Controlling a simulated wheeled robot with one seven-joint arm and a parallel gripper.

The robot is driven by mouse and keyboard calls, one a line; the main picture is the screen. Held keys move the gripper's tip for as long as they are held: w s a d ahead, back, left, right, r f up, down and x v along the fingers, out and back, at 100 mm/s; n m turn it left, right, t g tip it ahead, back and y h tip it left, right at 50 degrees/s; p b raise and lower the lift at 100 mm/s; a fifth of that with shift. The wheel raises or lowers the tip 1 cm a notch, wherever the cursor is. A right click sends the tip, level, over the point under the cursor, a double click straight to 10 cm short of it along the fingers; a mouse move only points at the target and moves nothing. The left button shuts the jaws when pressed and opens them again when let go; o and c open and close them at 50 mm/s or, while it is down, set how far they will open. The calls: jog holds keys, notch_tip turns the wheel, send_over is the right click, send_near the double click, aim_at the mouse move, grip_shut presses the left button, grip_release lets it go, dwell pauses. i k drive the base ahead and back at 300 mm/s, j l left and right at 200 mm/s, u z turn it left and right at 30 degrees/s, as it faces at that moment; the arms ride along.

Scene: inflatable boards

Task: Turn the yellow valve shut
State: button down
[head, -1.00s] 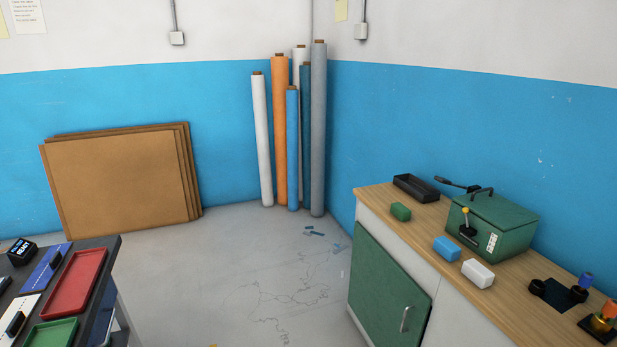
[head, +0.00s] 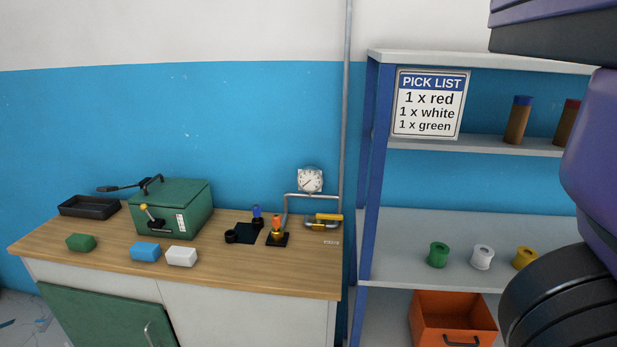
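The yellow valve handle (head: 328,216) shows in the head view at the right end of the wooden counter. It lies roughly level, beside a grey pipe (head: 288,204) that runs up to a round white gauge (head: 310,180). The valve body is small here, so its exact setting is hard to tell. Part of my arm (head: 595,160) fills the right edge of the view. My gripper is not in view.
The wooden counter (head: 230,277) holds a green box (head: 172,208) with a lever, a black tray (head: 90,206), green, blue and white blocks, and a black stand with an orange-topped piece (head: 276,232). A shelf unit (head: 450,225) with spools stands right of the counter.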

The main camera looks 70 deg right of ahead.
aim_at(319, 217)
jog(key=z, duration=1.55)
